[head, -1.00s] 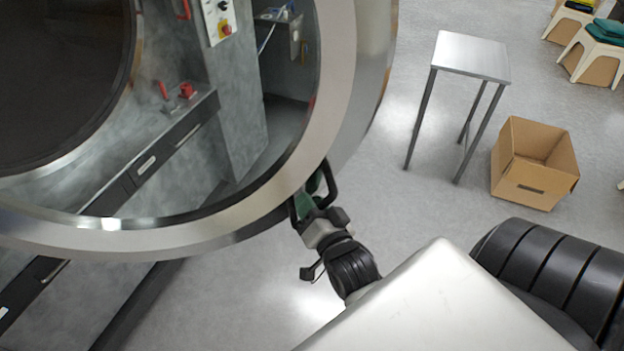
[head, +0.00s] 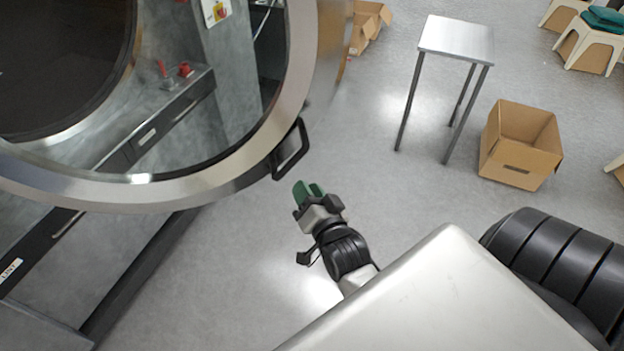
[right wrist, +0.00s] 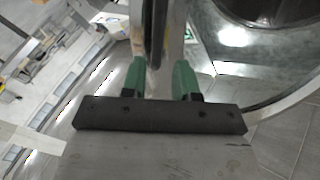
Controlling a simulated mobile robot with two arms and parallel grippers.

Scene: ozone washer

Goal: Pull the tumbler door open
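The tumbler door (head: 303,60) is a large round glass pane in a broad metal ring, at the upper left of the head view. Through it I see the dark drum opening (head: 60,60) and grey machine front; the door stands out from that opening. Its black loop handle (head: 291,150) is on the ring's lower right edge. My right gripper (head: 309,190) is just below the handle, apart from it, with green fingers. In the right wrist view the fingers (right wrist: 160,78) are spread, with the metal rim and a dark bar beyond them. My left gripper is not in view.
A small metal table (head: 457,40) stands on the right, with an open cardboard box (head: 520,145) beside it. Stools (head: 590,45) are at the upper right. The grey floor (head: 390,190) around my right gripper is clear.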

